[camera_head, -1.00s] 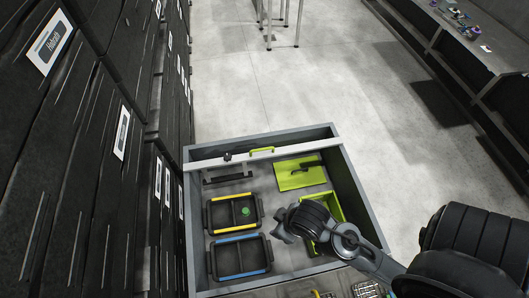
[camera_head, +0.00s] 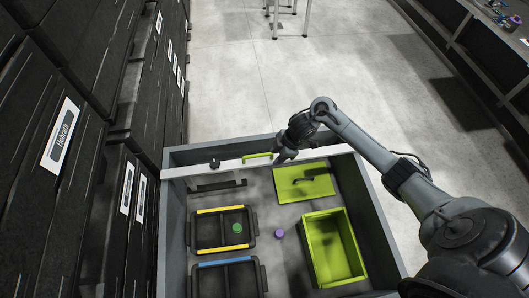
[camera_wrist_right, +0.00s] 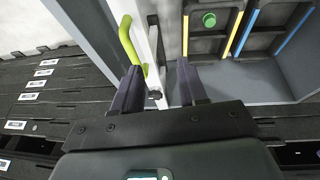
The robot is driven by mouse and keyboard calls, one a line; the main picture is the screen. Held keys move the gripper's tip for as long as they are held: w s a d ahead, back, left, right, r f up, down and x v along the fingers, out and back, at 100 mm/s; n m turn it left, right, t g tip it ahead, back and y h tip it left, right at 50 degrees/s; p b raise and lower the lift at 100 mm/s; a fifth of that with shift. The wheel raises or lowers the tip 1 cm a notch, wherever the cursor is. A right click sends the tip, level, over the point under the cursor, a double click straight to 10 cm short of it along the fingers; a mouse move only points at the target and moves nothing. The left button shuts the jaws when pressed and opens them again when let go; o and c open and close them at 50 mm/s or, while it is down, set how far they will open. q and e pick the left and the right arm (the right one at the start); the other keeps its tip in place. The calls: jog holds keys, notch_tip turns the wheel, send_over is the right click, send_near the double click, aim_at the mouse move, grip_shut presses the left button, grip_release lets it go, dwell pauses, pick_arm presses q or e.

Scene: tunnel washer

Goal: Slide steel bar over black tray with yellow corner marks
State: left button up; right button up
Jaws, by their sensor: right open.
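The steel bar (camera_head: 210,167) spans the far side of the grey open box and carries a green handle (camera_head: 258,155) and a small black knob. The bar (camera_wrist_right: 152,35) and the handle (camera_wrist_right: 130,40) also show in the right wrist view. The black tray with yellow marks (camera_head: 222,248) lies at the left of the box, nearer than the bar, with a green round piece in one compartment. My right gripper (camera_head: 281,156) is open at the bar, just right of the handle. In the wrist view its fingers (camera_wrist_right: 159,75) appear on either side of the bar; contact is unclear. My left gripper is not in view.
A blue-marked black tray (camera_head: 258,278) lies nearer. A green open box (camera_head: 336,250), a green lid (camera_head: 303,182) and a small purple piece (camera_head: 279,234) are inside the grey box (camera_head: 385,245). Dark cabinets (camera_head: 60,190) stand close on the left.

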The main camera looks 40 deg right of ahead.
aim_at(259, 155)
jog(key=w+r+t+b, duration=0.1)
jog(key=w+r, duration=0.1)
jog(key=w, duration=0.2)
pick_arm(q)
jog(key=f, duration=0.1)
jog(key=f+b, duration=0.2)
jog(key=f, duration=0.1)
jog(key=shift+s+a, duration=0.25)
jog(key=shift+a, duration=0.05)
pick_arm(e)
jog(key=x, duration=0.9)
jog(key=shift+w+d+f, duration=0.25)
jog(key=shift+f, duration=0.2)
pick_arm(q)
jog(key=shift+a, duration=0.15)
pick_arm(e)
grip_shut()
